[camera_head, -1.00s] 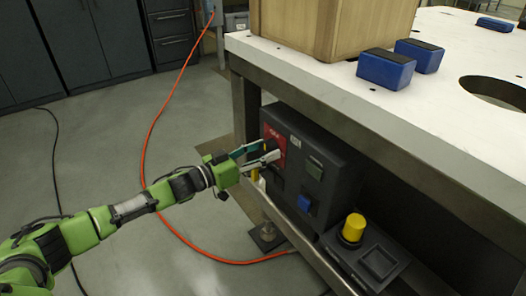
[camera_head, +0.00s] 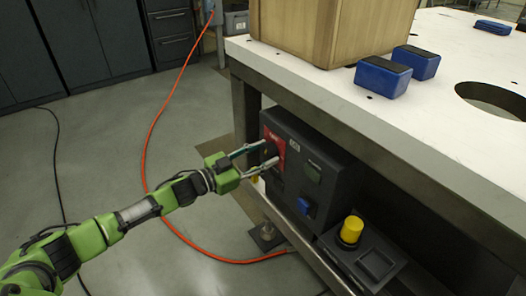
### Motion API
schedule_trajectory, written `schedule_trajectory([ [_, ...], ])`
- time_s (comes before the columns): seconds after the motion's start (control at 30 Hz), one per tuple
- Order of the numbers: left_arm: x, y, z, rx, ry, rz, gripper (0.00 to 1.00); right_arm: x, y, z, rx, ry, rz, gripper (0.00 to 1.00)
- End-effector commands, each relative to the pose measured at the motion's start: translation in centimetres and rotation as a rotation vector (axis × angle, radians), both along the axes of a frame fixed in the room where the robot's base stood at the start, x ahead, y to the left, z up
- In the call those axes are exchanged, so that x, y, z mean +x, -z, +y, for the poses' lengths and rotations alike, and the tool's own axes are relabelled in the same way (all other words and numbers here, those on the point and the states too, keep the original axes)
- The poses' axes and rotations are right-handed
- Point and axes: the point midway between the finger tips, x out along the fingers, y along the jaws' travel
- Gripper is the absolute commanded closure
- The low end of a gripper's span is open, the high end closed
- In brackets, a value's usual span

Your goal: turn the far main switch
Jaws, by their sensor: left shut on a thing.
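The main switch has a red plate (camera_head: 277,140) on the left part of the dark control box (camera_head: 325,160) under the table. A dark knob (camera_head: 269,151) shows on the red plate, partly covered by the fingers. My left gripper (camera_head: 270,154) reaches in from the left, one finger above the other, and is shut on the knob. The exact angle of the knob is hard to make out. My right gripper is not in view.
The box also bears a dark green button (camera_head: 313,172) and a blue one (camera_head: 306,207). A yellow knob (camera_head: 351,229) stands on a lower panel. The white tabletop (camera_head: 420,120) overhangs the box. An orange cable (camera_head: 147,137) crosses the open floor.

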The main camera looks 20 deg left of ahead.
Motion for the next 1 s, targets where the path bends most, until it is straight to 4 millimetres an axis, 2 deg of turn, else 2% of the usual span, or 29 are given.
schedule_trajectory([
  [0.43,-0.07,0.05,-0.11,0.333,0.001,-0.261,0.82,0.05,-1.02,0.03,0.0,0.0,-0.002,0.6],
  [1.0,-0.13,0.3,-0.15,0.737,0.001,-0.575,0.82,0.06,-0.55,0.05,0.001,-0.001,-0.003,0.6],
])
